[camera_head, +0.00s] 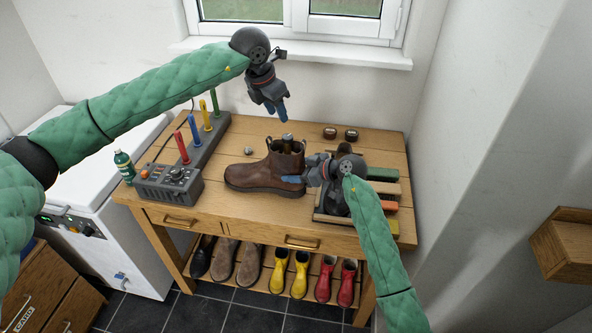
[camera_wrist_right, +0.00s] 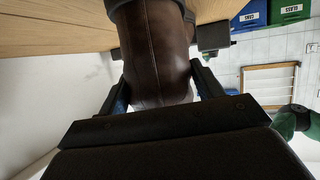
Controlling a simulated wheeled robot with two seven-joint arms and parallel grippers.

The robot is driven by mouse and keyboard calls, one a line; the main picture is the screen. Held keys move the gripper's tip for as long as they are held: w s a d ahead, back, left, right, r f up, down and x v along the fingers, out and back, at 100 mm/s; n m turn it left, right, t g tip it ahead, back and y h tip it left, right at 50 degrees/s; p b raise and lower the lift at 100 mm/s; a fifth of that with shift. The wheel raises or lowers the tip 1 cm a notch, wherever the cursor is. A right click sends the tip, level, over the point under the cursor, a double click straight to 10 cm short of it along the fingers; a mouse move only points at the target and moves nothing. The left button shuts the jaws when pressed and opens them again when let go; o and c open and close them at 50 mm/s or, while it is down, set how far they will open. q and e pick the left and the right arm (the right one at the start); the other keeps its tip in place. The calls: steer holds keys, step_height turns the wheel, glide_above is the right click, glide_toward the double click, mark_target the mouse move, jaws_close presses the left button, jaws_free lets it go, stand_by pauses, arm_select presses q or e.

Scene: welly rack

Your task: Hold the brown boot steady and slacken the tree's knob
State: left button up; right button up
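The brown boot (camera_head: 262,172) stands upright on the wooden bench, toe to the left. The tree's knob (camera_head: 287,137) stands up from the boot's top opening. My left gripper (camera_head: 277,111) points down above the knob, apart from it and empty; its finger gap is not clear. My right gripper (camera_head: 293,179) is at the heel side of the boot. In the right wrist view the boot (camera_wrist_right: 158,55) lies between the blue-padded fingers of this gripper (camera_wrist_right: 161,98), which look closed against both its sides. The tree's lower part is hidden inside the boot.
A grey control box (camera_head: 168,184) and a rack of coloured rods (camera_head: 206,138) stand at left, with a green bottle (camera_head: 124,165). A brush tray (camera_head: 384,190) is close right of my right gripper. Other boots stand on the shelf below.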

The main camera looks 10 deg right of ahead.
arm_select(q)
steer(key=o, duration=0.3)
steer(key=shift+o, duration=0.3)
steer(key=shift+w+r, duration=0.15)
steer(key=shift+r, duration=0.25)
step_height(320, 180, up, 2)
steer(key=m+g+y, duration=0.1)
steer(key=m+y, duration=0.1)
steer(key=m, duration=1.1)
glide_above(288, 136)
steer(key=d, duration=0.1)
steer(key=f+m, duration=0.8)
steer(key=a+f+m+g+y, duration=0.1)
steer(key=f+m, duration=0.3)
steer(key=shift+w+f+m, duration=0.1)
steer(key=shift+m, duration=0.3)
